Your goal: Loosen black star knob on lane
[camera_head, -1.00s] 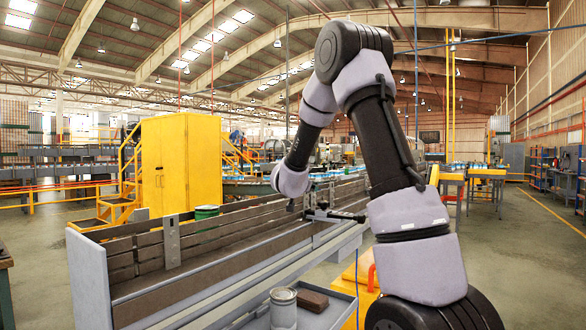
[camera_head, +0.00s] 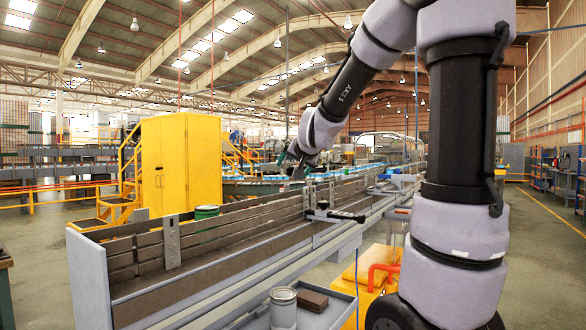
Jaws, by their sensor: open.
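The lane (camera_head: 215,262) is a long grey and brown channel running from the front left toward the back right. The star shape is too small to make out. My gripper (camera_head: 291,165) is open, above and behind the clamp in the picture, apart from it. Its fingers point down and left, with nothing seen between them.
A metal bracket (camera_head: 171,242) stands on the lane's left part. A green can (camera_head: 207,212) shows behind the lane wall. A yellow cabinet (camera_head: 181,165) stands farther back.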

